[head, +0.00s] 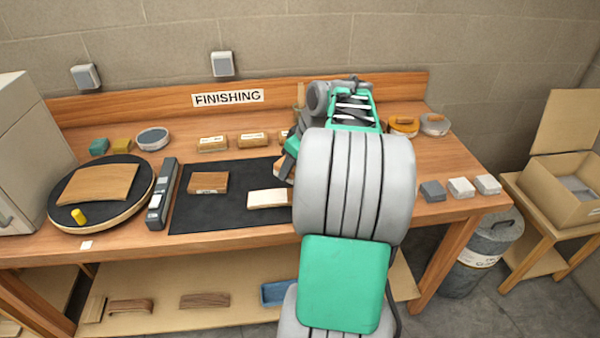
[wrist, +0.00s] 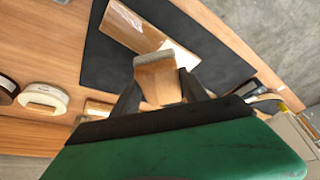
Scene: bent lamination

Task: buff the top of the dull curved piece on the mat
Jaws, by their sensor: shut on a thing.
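The black mat (head: 240,212) lies on the bench. A curved brown piece (wrist: 122,22) with a pale end (wrist: 180,52) lies on it in the wrist view. In the head view only a cream part (head: 268,199) shows, and my arm hides the rest. Whether the pale end is a finish, glare or a separate thing I cannot tell. My gripper (wrist: 158,78) is shut on a wooden block (wrist: 160,86) with a paler end. The block is close to the curved piece; contact cannot be told. In the head view my gripper (head: 284,166) is mostly hidden by my arm.
A brown block (head: 208,182) sits on the mat's left part. A long grey tool (head: 161,194) and a round turntable (head: 140,202) stand left of it. Labelled blocks (head: 252,139) line the back. Pale blocks (head: 461,187) and tins (head: 435,124) are at the right.

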